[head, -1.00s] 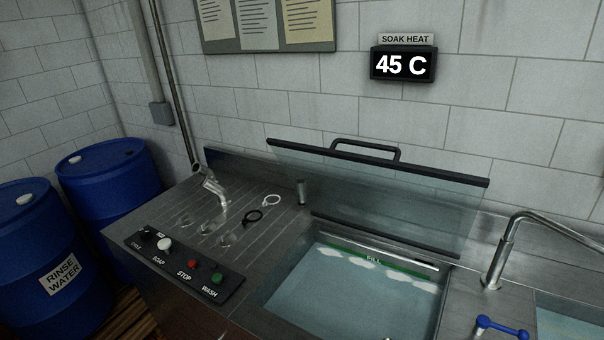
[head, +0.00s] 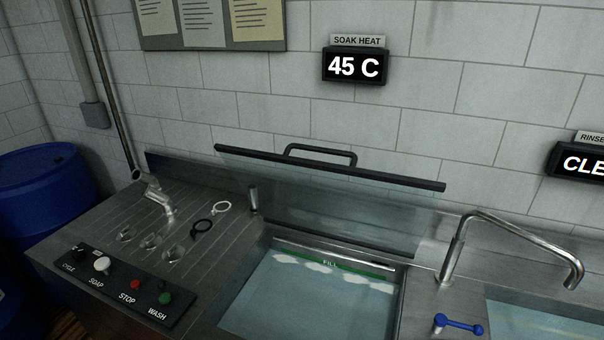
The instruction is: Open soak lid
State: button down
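The soak lid (head: 330,205) is a clear glass panel with a dark top edge and a black bar handle (head: 320,152). It stands raised, tilted back toward the tiled wall behind the soak basin. The soak basin (head: 310,300) below is uncovered and holds bluish water with white foam along its back edge, by a green strip marked FILL. My gripper is not in view, so its state and distance from the lid do not show.
A control panel (head: 115,285) with knobs and buttons lies left of the basin. Small rings and clear cups sit on the ribbed drainboard (head: 95,220). A curved faucet (head: 515,235) and blue-handled valve (head: 458,324) stand right. A blue barrel (head: 45,200) is at left.

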aim_at(406, 180)
jog(key=i, duration=0.85)
